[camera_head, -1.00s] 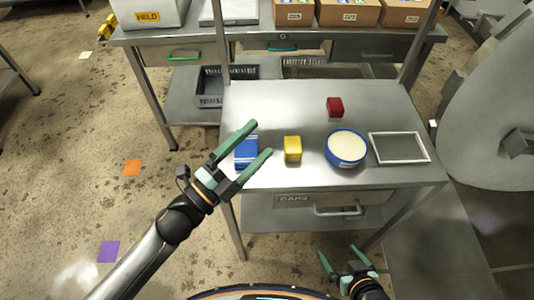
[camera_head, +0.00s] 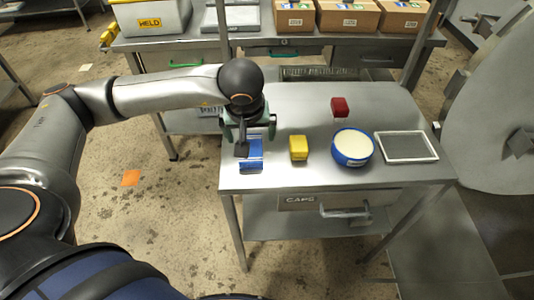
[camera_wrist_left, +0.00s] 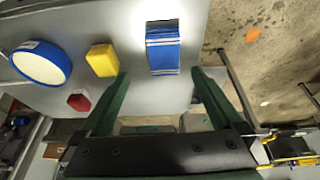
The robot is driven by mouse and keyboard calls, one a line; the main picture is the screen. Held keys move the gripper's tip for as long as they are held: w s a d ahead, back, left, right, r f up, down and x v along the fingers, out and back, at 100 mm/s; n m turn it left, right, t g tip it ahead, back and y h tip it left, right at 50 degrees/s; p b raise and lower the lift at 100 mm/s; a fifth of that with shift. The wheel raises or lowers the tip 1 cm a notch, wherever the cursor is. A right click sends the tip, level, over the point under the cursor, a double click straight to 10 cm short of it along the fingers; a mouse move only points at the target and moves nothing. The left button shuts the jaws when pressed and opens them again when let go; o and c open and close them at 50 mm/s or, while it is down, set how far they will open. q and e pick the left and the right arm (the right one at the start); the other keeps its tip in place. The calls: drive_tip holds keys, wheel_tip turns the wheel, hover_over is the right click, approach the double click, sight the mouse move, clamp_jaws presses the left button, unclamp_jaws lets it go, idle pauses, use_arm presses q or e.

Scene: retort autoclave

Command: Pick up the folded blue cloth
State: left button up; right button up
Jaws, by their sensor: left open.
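The folded blue cloth (camera_head: 251,158) lies on the left part of the steel table, with pale stripes along it. Its far end is hidden by my left gripper in the head view. My left gripper (camera_head: 246,133) is open and points down over the cloth's far side. In the left wrist view the cloth (camera_wrist_left: 163,50) shows whole, just beyond the two green fingertips (camera_wrist_left: 160,75) and between their lines. Nothing is between the fingers. My right gripper does not show now.
A yellow block (camera_head: 298,148) stands just right of the cloth. A red block (camera_head: 339,106), a blue round tub with pale contents (camera_head: 352,147) and a framed tray (camera_head: 405,147) lie further right. The steel table's (camera_head: 300,178) front strip is clear.

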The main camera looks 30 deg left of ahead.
use_arm(q)
hover_over(251, 151)
drive_tip(key=s, duration=0.2)
drive_tip(key=f, duration=0.6)
drive_tip(key=shift+w+d, duration=0.25)
drive_tip(key=shift+d, duration=0.1)
drive_tip(key=p+x, duration=0.1)
drive_tip(key=x, duration=0.4)
drive_tip(key=shift+w+a+f, duration=0.1)
drive_tip(key=shift+f, duration=0.15)
drive_tip(key=c, duration=1.2)
drive_tip(key=shift+r, duration=0.1)
